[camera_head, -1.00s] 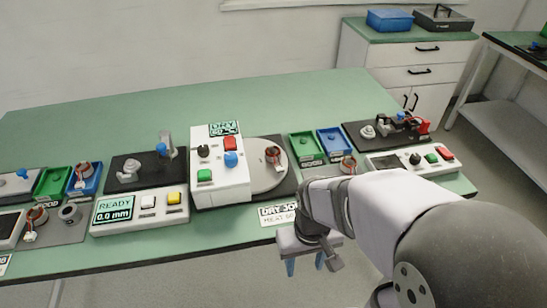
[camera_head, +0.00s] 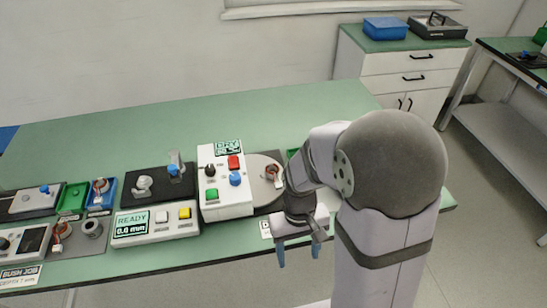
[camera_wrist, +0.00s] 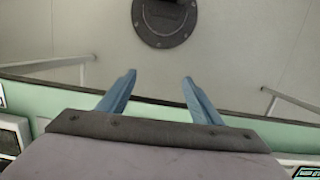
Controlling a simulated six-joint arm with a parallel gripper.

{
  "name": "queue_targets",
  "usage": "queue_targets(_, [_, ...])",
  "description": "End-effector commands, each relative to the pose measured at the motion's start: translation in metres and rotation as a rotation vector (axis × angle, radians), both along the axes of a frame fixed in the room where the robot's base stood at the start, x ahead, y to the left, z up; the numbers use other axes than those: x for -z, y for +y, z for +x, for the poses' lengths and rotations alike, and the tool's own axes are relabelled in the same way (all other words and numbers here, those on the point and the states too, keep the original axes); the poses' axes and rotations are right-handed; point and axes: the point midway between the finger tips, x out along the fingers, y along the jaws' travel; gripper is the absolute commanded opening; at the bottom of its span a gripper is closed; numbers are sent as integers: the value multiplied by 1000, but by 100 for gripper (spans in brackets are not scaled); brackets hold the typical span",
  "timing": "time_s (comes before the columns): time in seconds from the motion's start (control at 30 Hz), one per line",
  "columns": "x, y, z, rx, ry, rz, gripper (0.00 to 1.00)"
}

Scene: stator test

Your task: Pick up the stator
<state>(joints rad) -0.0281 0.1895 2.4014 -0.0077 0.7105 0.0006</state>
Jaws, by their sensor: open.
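Several copper-wound rings that look like stators show in the head view; I cannot tell which one is meant. One stator (camera_head: 272,172) stands on the pale round plate (camera_head: 262,164) beside the white control box. Another stator (camera_head: 100,187) is in the blue tray at the left, and one more (camera_head: 62,230) lies on the grey mat. My gripper (camera_head: 298,256) hangs at the bench's front edge, in front of the round plate, its blue fingers pointing down. In the wrist view my gripper (camera_wrist: 159,80) is open with nothing between its fingers. No stator shows in that view.
The white control box (camera_head: 224,182) with coloured buttons stands tall left of the round plate. A low READY box (camera_head: 157,221) is at the front edge. My arm hides the bench's right part. The green bench (camera_head: 150,130) is clear along the back.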

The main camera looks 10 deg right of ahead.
Motion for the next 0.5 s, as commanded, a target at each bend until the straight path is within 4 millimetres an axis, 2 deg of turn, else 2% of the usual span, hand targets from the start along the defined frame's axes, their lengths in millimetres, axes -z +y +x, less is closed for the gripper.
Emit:
queue_targets(0.03, [-24, 1, 25, -8, -18, -2, 59])
queue_targets(0.23, [-34, 4, 150, -7, -252, -8, 59])
queue_targets(0.3, [-49, 5, 190, 4, -358, -6, 59])
queue_targets(0.4, [-71, 6, 229, 17, -475, -2, 59])
queue_targets(0.5, [-77, 6, 244, 34, -535, 2, 59])
